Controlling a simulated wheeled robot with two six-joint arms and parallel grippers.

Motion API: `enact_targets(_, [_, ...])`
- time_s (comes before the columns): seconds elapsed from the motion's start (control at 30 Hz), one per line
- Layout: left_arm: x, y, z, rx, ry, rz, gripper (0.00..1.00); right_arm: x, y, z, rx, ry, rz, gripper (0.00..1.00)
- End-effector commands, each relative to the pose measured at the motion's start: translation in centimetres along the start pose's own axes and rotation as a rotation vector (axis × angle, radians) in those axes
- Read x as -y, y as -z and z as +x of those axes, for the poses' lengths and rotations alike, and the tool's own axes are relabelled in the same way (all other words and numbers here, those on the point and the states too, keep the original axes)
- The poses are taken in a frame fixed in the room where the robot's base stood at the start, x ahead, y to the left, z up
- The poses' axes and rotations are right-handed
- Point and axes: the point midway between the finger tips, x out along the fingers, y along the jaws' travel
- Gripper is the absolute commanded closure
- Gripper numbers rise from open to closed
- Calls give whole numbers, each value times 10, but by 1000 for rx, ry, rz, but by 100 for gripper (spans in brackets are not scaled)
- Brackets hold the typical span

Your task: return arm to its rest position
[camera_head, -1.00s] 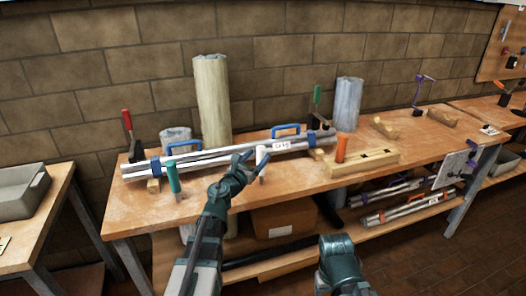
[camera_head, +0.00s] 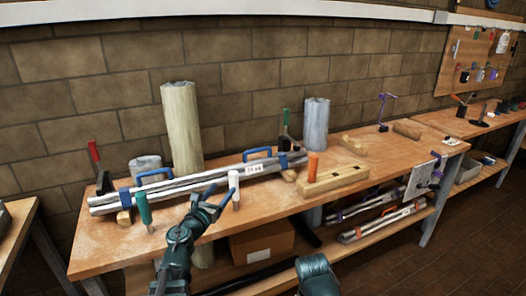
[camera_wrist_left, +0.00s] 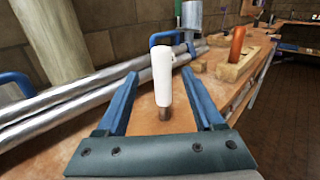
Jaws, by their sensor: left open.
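My left arm comes in from the lower left in the head view. Its gripper (camera_head: 220,204) is at the front edge of the workbench (camera_head: 100,255), close to a white-handled clamp (camera_head: 234,185). In the left wrist view the jaws (camera_wrist_left: 160,88) are spread apart, with the white handle (camera_wrist_left: 163,70) standing upright between or just beyond them. I cannot tell whether they touch it. Nothing is gripped. A teal link of my right arm (camera_head: 316,274) shows at the bottom; its gripper is out of view.
Silver pipes (camera_head: 205,183) with blue handles lie along the bench. Green-handled (camera_head: 144,209) and red-handled (camera_head: 97,160) clamps stand at the left. A wooden block with an orange peg (camera_head: 335,180) is at the right. A brown bin (camera_head: 262,243) sits below.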

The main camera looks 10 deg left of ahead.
Motion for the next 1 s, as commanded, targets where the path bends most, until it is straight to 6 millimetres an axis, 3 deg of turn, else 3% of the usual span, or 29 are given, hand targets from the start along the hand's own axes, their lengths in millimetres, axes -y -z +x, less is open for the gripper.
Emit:
enact_targets(0.13, [-3,-22,6,49,-115,-243,31,-1,-1,-15,0,0,0,31])
enact_targets(0.23, [-8,-31,7,94,-255,-553,31,-3,-2,-28,0,0,0,31])
enact_targets(0.37, [-7,-19,0,127,-466,-988,31,-4,-3,-44,0,0,0,31])
enact_targets(0.47, [4,5,-14,130,-648,-1306,31,-5,-3,-56,0,0,0,31])
enact_targets(0.57, [28,36,-35,113,-862,-1592,31,-6,-4,-68,0,0,1,31])
enact_targets(0.7, [84,80,-79,66,-1226,-1906,31,-8,-5,-85,0,0,1,31])
enact_targets(0.83, [144,105,-130,16,-1592,-2051,31,-9,-6,-98,0,0,1,31])
enact_targets(1.0, [199,115,-185,-18,-1953,-2060,31,-10,-6,-107,0,0,1,31])
